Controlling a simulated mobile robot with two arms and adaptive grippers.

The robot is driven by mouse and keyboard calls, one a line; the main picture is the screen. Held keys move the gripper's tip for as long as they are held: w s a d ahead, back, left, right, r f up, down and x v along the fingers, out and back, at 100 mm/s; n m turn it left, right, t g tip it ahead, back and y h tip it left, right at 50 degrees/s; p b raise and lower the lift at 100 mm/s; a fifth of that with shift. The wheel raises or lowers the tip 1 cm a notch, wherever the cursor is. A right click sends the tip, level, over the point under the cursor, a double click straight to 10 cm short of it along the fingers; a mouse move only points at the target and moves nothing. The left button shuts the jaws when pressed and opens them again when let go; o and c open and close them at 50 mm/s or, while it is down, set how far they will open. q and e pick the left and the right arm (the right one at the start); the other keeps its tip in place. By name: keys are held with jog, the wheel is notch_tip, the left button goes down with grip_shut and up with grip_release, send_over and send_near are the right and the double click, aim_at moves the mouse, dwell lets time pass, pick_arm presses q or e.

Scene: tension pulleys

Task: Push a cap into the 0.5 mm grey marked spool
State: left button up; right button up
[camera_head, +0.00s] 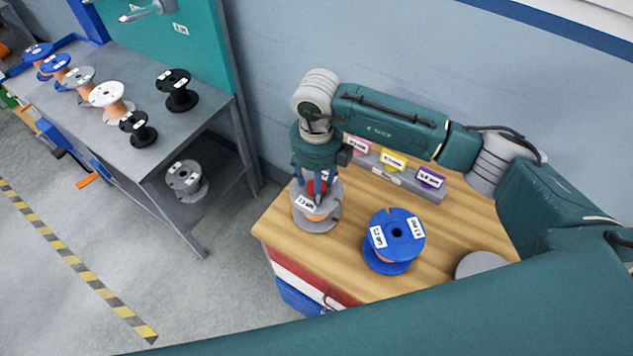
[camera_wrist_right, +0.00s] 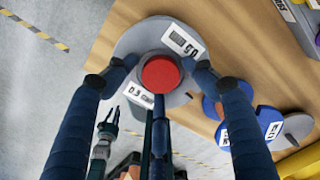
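The grey spool (camera_head: 317,221) stands at the left end of the wooden bench top. In the right wrist view the spool (camera_wrist_right: 130,42) carries labels that seem to read 0.5 and 50. A red cap (camera_wrist_right: 160,73) is over the spool's centre; whether it is seated in the hole I cannot tell. My right gripper (camera_wrist_right: 158,78) points down above the spool, its fingers closed in around the cap. In the head view fingers partly hide the cap (camera_head: 318,186). A dark-fingered end, apparently my left gripper (camera_wrist_right: 108,122), shows low in the wrist view; its opening is unclear.
A blue spool (camera_head: 394,240) stands to the right of the grey one. A grey disc (camera_head: 482,265) is farther right.

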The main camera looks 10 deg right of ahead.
jog(key=shift+s+d, duration=0.1)
jog(key=shift+w+r+p, duration=0.2)
jog(key=shift+r+p, duration=0.2)
jog(key=shift+r, duration=0.35)
jog(key=shift+r+p, duration=0.35)
jog(key=shift+r, duration=0.6)
jog(key=shift+c, duration=0.3)
grip_shut()
jog(key=shift+f+b, duration=1.05)
jog(key=shift+b, duration=0.15)
